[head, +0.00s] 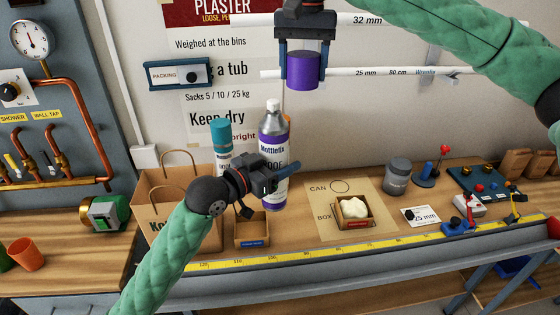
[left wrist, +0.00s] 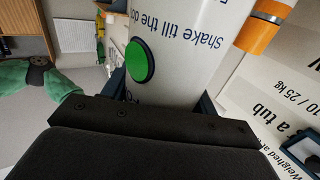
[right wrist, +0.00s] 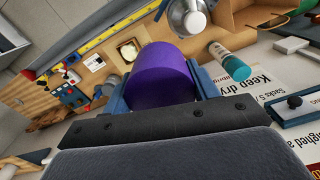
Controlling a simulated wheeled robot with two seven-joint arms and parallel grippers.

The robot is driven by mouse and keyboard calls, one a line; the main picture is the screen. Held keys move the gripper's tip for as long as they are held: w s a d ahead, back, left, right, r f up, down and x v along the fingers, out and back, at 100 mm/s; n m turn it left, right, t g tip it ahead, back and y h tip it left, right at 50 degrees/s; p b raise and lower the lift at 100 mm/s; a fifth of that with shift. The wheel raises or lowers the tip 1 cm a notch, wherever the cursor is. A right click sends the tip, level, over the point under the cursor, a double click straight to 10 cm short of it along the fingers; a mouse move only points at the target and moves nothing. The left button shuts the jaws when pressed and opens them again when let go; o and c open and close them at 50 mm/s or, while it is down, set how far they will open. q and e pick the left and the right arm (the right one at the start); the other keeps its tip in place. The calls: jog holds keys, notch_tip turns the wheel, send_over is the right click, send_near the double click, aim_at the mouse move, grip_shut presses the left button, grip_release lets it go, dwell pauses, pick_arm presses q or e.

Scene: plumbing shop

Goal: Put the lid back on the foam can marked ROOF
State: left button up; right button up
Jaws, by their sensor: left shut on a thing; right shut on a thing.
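The foam can (head: 273,140) is white with a purple band, a bare silver top and a label partly reading "OOF". It stands upright at the counter's back; I cannot tell whether its base touches the counter. My left gripper (head: 274,174) is shut around its lower body, hiding part of the label. In the left wrist view, the can (left wrist: 188,50) shows "Shake till the do" and a green dot. My right gripper (head: 305,45) is shut on the purple lid (head: 304,72), held above and slightly right of the can, apart from it. The can's silver top shows in the right wrist view (right wrist: 187,18).
A teal-capped can (head: 221,138) stands left of the foam can, near a paper bag (head: 165,200). A small open box (head: 251,232) is in front. To the right are a marked board (head: 335,190), a grey jar (head: 397,178) and small tools. Wall pipes (head: 370,72) run behind the lid.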

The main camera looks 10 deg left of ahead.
send_over(273, 100)
jog(key=shift+w+r+n, duration=0.25)
jog(key=shift+w+n, duration=0.05)
jog(key=shift+w, duration=0.15)
jog(key=shift+s+a+f, duration=0.15)
jog(key=shift+s+f, duration=0.05)
jog(key=shift+f, duration=0.1)
jog(key=shift+s+d, duration=0.25)
jog(key=shift+d, duration=0.05)
jog(key=shift+a, duration=0.15)
jog(key=shift+f, duration=2)
jog(key=shift+s, duration=0.1)
jog(key=shift+f, duration=0.85)
jog(key=shift+f, duration=0.65)
